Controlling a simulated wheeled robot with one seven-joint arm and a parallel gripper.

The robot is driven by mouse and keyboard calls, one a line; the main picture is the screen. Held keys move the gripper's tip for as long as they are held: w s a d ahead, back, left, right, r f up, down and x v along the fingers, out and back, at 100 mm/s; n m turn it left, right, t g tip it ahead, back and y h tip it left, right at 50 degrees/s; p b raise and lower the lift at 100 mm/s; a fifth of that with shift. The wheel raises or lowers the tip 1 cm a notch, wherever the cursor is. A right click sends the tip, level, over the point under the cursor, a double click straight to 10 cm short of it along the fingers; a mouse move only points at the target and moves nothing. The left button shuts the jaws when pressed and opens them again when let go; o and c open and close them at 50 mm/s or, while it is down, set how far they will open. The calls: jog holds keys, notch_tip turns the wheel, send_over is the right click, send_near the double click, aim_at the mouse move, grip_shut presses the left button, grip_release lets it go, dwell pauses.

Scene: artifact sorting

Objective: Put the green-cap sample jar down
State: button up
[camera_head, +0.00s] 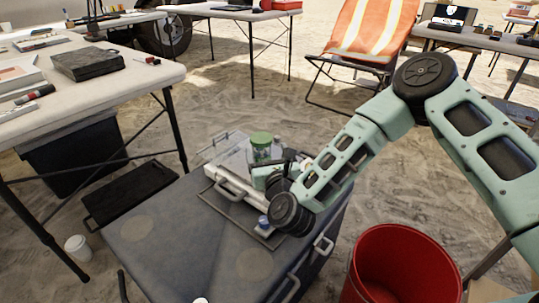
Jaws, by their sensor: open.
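The green-cap sample jar (261,152) stands upright at the far end of the dark grey case top (185,235), by a pale tray-like piece (234,165) with metal handles. Its green lid shows clearly; its lower part is partly hidden by my gripper. My gripper (262,172) is open, right at the near side of the jar. I cannot tell whether its fingers touch the jar. A smaller grey-capped bottle (277,147) stands just right of the jar.
A small blue-capped item (264,224) is on the case below my wrist. A red bucket (404,240) stands on the right. A white table (150,78) is on the left, with a white cup (77,246) on the ground. The near left case top is clear.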

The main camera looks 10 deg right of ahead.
jog(key=shift+s+d, duration=0.15)
jog(key=shift+s, duration=0.95)
jog(key=s+a+r+n+g+y, duration=0.1)
jog(key=s+a+n+g+y, duration=0.2)
jog(key=n, duration=0.4)
jog(key=s+a+r+n+g+y, duration=0.1)
jog(key=s+a+n+g+y, duration=0.15)
jog(key=a+n, duration=0.45)
jog(key=s+d+n+g, duration=0.1)
jog(key=s+n+g, duration=0.55)
jog(key=n, duration=0.55)
jog(key=s+d+r+n+g+h, duration=0.3)
jog(key=s+d+r+n, duration=0.1)
jog(key=s+d+n, duration=0.4)
jog(key=s+d+r+n+g+h, duration=0.2)
jog(key=s+d+r+n+h, duration=0.2)
jog(key=s+d+n, duration=0.4)
jog(key=s+d, duration=0.1)
jog(key=s, duration=0.3)
jog(key=shift+s+d+g, duration=0.2)
jog(key=shift+g, duration=0.2)
jog(key=shift+h, duration=0.25)
